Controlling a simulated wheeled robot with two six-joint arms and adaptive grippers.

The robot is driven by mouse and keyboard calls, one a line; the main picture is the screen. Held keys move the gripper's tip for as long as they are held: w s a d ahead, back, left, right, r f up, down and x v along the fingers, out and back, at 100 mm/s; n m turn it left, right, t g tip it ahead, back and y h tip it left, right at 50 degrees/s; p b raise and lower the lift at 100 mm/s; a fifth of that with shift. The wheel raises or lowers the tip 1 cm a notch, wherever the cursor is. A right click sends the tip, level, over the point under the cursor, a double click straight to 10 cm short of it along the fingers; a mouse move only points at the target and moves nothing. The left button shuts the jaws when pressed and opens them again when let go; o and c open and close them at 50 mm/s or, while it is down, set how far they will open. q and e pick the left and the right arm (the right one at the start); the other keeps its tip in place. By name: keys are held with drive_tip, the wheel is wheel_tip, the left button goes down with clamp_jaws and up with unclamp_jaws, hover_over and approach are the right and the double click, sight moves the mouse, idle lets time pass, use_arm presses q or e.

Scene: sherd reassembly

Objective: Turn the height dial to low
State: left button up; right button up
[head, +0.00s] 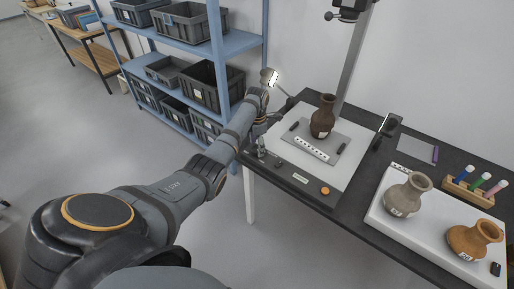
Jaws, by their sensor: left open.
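A copy stand (352,172) with a pale baseboard stands on the dark table. Its front edge has a dark strip with a small label (300,178) and a round orange knob (325,190) near the right end. I cannot read any marking that tells which control is the height dial. My right gripper is out of view.
A brown vase (323,117) stands on a grey mat with a scale bar. Lamps flank the stand, left (270,79) and right (389,125). A white board (420,235) holds a grey jug (407,194) and an orange jug (474,239). A blue shelf (240,45) with crates stands behind my left arm.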

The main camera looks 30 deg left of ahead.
use_arm(q)
drive_tip(key=shift+f, duration=0.8)
